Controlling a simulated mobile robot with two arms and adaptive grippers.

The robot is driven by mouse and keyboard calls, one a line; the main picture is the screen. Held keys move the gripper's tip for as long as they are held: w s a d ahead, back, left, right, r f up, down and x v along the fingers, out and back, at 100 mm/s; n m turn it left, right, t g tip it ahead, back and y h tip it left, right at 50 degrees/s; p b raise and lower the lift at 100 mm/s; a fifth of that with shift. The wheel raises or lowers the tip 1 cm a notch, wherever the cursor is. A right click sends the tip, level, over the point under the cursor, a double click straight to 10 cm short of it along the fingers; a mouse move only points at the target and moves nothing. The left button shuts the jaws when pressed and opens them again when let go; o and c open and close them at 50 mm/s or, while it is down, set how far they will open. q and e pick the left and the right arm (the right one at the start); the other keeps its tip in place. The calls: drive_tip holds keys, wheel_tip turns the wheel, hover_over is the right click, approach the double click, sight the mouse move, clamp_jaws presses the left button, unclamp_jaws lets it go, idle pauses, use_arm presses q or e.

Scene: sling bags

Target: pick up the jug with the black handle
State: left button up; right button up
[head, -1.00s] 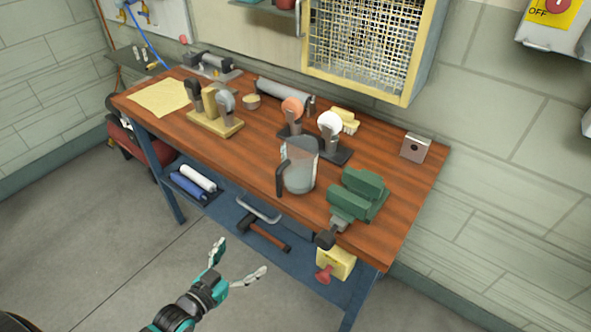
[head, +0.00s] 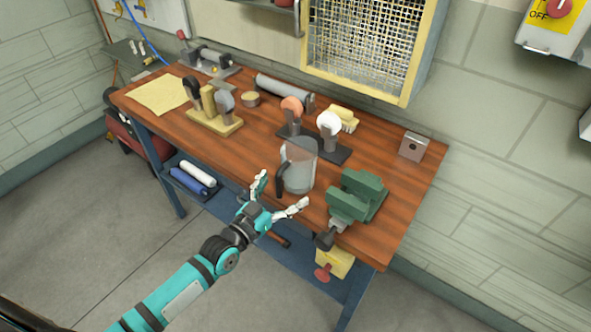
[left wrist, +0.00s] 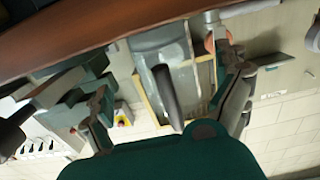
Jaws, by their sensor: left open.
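The clear jug (head: 300,168) with a black handle (head: 280,182) stands upright near the front edge of the wooden workbench. Its handle faces the front left of the bench. My left gripper (head: 279,196) is open at the bench's front edge, its fingers spread toward the jug's handle side. In the left wrist view, the jug (left wrist: 158,50) and its dark handle (left wrist: 167,93) appear between the two open fingers (left wrist: 168,105). I see no contact with the handle. My right gripper does not show.
A green vise (head: 357,198) is right of the jug. Behind it, a dark stand (head: 335,153) holds round-headed tools. A wooden block (head: 215,122) with tools is to the left. A lower blue shelf (head: 290,266) sits underneath.

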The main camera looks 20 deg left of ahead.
sight(288, 181)
use_arm(q)
drive_tip(key=x, duration=0.3)
drive_tip(key=p+x, duration=0.1)
drive_tip(key=shift+w+a+r, duration=0.2)
drive_tip(key=shift+w, duration=0.05)
drive_tip(key=shift+w+d+f, duration=0.1)
drive_tip(key=shift+w+d, duration=0.1)
drive_tip(key=shift+w, duration=0.3)
drive_tip(key=c, duration=1.4)
